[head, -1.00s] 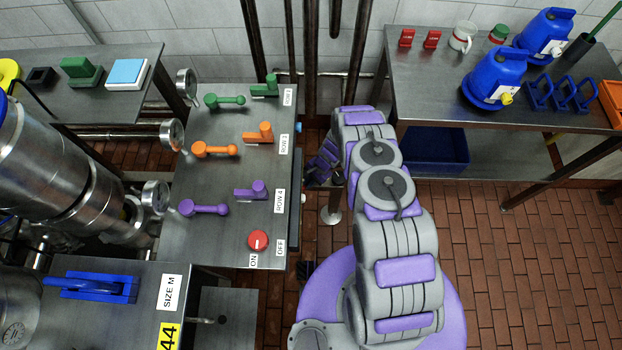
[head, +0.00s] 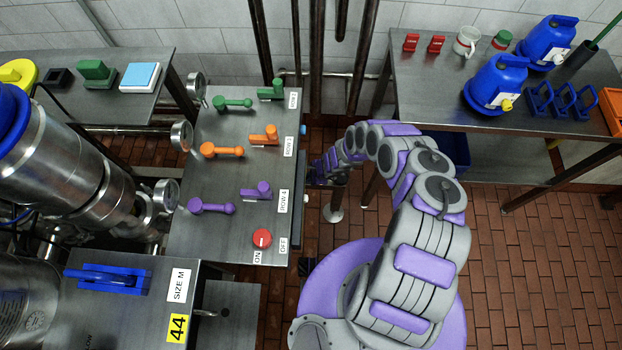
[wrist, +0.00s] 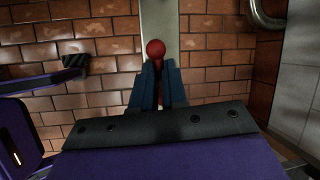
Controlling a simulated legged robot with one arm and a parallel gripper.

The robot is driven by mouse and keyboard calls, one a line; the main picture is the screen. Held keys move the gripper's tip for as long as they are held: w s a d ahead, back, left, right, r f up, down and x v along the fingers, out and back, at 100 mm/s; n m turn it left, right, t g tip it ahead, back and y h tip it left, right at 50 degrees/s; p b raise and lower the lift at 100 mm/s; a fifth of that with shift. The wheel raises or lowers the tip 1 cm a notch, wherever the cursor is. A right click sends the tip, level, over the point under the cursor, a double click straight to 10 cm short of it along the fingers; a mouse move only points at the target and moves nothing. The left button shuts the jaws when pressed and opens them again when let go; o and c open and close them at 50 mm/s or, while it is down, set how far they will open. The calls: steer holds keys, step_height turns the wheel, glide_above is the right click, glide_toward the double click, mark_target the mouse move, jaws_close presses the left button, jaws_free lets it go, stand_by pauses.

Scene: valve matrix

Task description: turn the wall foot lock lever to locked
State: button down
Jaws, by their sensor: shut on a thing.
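In the wrist view, a red lever with a round knob (wrist: 156,48) stands in front of a pale grey-green upright plate (wrist: 160,15) on the brick wall. My gripper (wrist: 157,72) has its two blue fingers closed around the lever's red stem, with the knob showing just beyond the fingertips. The lever's lower part and pivot are hidden by the fingers and the dark gripper body. In the head view, my arm bends down beside the steel panel, and neither the fingertips nor the red lever can be made out.
The steel panel (head: 225,175) carries green, orange and purple levers and a red knob (head: 262,239), close left of my arm. A metal bench (head: 420,95) with blue containers stands at right. Dark vertical pipes (head: 316,60) rise behind. Brick floor (head: 530,260) is open at right.

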steer(key=shift+w+a+m+b, duration=0.1)
steer(key=shift+a+m+b, duration=0.15)
steer(key=shift+m+b, duration=0.4)
steer(key=shift+w+a+r+m+t+b, duration=0.1)
steer(key=shift+a+m+t+b, duration=0.05)
steer(key=shift+m+t+b, duration=0.25)
steer(key=c, duration=1.2)
jaws_free()
steer(key=shift+o, duration=0.2)
steer(key=shift+d+r, duration=0.25)
steer(key=shift+d, duration=0.1)
steer(key=p+v, duration=1.2)
steer(key=v, duration=0.4)
steer(key=shift+a+r, duration=0.3)
steer(key=shift+r, duration=0.05)
